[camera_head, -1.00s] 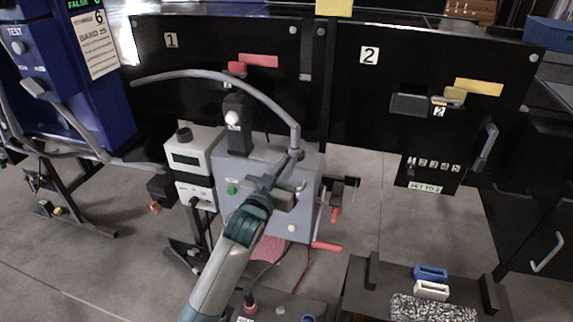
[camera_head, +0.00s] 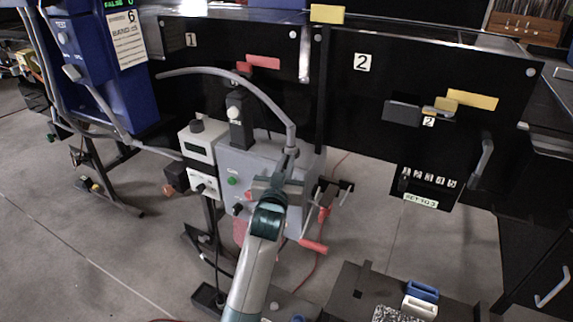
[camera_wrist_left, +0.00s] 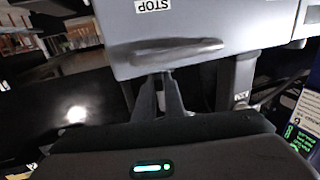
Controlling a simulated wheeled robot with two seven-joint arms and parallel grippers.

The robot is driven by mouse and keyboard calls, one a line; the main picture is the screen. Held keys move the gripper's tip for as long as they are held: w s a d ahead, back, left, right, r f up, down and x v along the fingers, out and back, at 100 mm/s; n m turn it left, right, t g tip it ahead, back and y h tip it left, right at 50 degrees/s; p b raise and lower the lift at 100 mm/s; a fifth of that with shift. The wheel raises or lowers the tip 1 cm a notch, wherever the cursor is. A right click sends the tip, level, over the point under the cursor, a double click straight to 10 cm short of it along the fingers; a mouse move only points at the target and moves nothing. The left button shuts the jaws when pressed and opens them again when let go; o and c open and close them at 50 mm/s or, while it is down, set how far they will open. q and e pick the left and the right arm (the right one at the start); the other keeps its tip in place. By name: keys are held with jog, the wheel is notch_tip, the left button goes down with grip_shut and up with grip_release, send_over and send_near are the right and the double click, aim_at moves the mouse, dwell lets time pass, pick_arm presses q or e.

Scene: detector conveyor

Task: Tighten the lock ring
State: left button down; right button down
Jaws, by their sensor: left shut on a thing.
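My left gripper (camera_head: 283,184) is at the front of the grey machine box (camera_head: 240,165), below the lower end of a curved grey tube (camera_head: 240,82). In the left wrist view its fingers (camera_wrist_left: 158,92) are shut on a grey bar-like part (camera_wrist_left: 170,51) that stands out from the grey box, below a STOP label (camera_wrist_left: 153,5). I cannot tell whether this part is the lock ring or a handle on it. The gripper hides part of it in the head view. My right gripper is not in view.
A red-handled lever (camera_head: 313,246) is close to the right of my left arm. A small white meter box (camera_head: 199,152) stands left of the grey box. Black panels rise behind. A dark table with blue (camera_head: 424,291) and white (camera_head: 420,307) blocks is at lower right.

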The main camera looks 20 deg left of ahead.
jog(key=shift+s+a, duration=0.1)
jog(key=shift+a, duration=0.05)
pick_arm(q)
jog(key=c, duration=1.9)
grip_release()
jog(key=shift+c, duration=0.2)
jog(key=shift+o, duration=0.5)
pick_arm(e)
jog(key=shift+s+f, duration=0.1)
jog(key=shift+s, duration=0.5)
pick_arm(q)
jog(key=shift+s, duration=0.1)
